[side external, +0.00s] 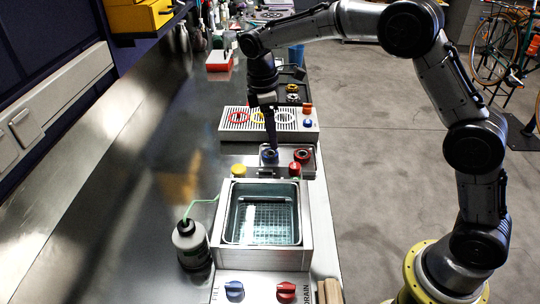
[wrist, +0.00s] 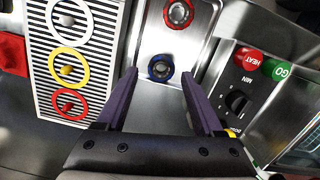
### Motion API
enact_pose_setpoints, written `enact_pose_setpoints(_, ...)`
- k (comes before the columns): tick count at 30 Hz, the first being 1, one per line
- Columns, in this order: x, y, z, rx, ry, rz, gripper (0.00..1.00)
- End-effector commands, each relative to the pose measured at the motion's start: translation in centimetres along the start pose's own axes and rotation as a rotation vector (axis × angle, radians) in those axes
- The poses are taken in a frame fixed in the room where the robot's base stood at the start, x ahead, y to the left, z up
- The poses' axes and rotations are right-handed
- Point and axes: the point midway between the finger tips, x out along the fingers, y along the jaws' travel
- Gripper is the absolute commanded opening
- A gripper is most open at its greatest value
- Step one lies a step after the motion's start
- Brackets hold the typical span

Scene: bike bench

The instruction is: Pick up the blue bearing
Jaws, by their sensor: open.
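The blue bearing (side external: 269,156) sits on a small metal tray (wrist: 190,42) between the ringed panel and the bath. In the wrist view the blue bearing (wrist: 160,67) is a dark blue ring with a pale metal centre. My gripper (side external: 272,146) points down just above it in the side view, and the gap between them is hard to judge. In the wrist view my gripper (wrist: 159,74) is open, with the bearing showing between and slightly beyond its fingertips. Nothing is held.
A red bearing (wrist: 179,13) sits on the same tray beside the blue one. A white slotted panel (side external: 228,130) with coloured rings lies behind. A metal bath (side external: 306,225) with a wire basket stands in front, with a bottle (side external: 191,246) left of it. Green and red buttons (wrist: 247,59) are close by.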

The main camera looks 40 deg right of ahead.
Motion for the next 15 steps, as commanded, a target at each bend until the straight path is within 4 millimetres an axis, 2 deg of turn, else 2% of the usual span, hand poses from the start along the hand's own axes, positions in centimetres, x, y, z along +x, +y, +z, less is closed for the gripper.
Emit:
enact_pose_setpoints(9, 4.0, -0.3, -1.0, 0.0, -0.002, -0.002, 0.69)
enact_pose_setpoints(15, 5.2, -0.3, -1.0, 0.0, 0.0, 0.0, 0.69)
